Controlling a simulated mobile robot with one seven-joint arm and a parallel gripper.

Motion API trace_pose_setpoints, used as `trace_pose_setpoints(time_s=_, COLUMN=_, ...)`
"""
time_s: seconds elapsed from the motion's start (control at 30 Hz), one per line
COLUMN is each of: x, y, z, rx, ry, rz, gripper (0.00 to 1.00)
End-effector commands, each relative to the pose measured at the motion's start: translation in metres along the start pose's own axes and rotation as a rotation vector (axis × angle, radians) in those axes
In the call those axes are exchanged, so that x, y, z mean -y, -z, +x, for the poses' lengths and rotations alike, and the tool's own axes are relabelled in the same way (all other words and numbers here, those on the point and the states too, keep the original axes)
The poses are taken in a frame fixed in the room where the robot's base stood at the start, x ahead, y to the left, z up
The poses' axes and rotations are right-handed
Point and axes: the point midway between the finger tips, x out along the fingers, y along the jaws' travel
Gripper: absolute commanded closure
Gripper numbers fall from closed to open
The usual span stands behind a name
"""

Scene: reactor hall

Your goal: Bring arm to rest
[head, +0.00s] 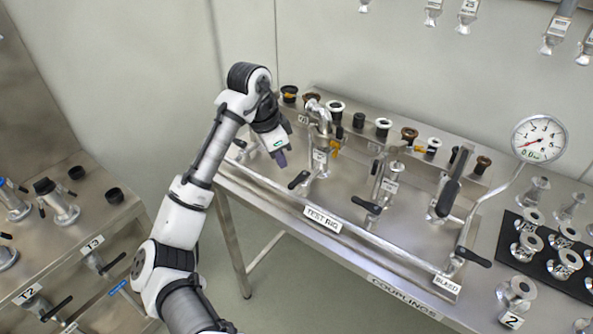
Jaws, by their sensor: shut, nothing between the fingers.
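My arm rises from the bottom of the head view and bends over at the top. My gripper (281,158) hangs down from it, its dark fingers shut with nothing between them. It shows in front of the left end of the steel test rig table (268,192), near a valve with a black handle (299,180). I cannot tell how high the fingers are above the table edge. The gripper looks apart from the valves.
A pressure gauge (540,138) stands on a bent pipe at the right. Another steel bench (95,225) with fittings is at the left. Fittings hang at the top right. Floor shows between the benches.

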Motion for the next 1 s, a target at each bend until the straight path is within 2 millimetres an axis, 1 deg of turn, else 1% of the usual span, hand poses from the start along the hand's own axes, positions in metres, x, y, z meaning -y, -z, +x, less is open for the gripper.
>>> trace_pose_setpoints(time_s=0.03, x=0.0, y=0.001, z=-0.005, rx=0.001, ry=0.001, rz=0.0, gripper=1.0)
trace_pose_setpoints(time_s=0.17, x=0.0, y=0.003, z=-0.011, rx=0.0, ry=0.0, rz=0.001, gripper=1.0)
trace_pose_setpoints(time_s=0.63, x=0.0, y=0.003, z=-0.011, rx=0.0, ry=-0.001, rz=0.0, gripper=1.0)
trace_pose_setpoints(time_s=0.67, x=0.001, y=0.004, z=-0.011, rx=-0.012, ry=0.008, rz=-0.001, gripper=1.0)
trace_pose_setpoints(time_s=0.77, x=0.011, y=0.021, z=-0.019, rx=-0.14, ry=0.107, rz=-0.029, gripper=1.0)
trace_pose_setpoints(time_s=0.87, x=0.033, y=0.045, z=-0.05, rx=-0.376, ry=0.291, rz=-0.089, gripper=1.0)
trace_pose_setpoints(time_s=0.9, x=0.043, y=0.051, z=-0.071, rx=-0.491, ry=0.384, rz=-0.122, gripper=1.0)
trace_pose_setpoints(time_s=0.93, x=0.05, y=0.053, z=-0.089, rx=-0.582, ry=0.455, rz=-0.15, gripper=1.0)
trace_pose_setpoints(time_s=0.97, x=0.057, y=0.052, z=-0.108, rx=-0.672, ry=0.53, rz=-0.178, gripper=1.0)
trace_pose_setpoints(time_s=1.0, x=0.063, y=0.048, z=-0.137, rx=-0.791, ry=0.628, rz=-0.215, gripper=1.0)
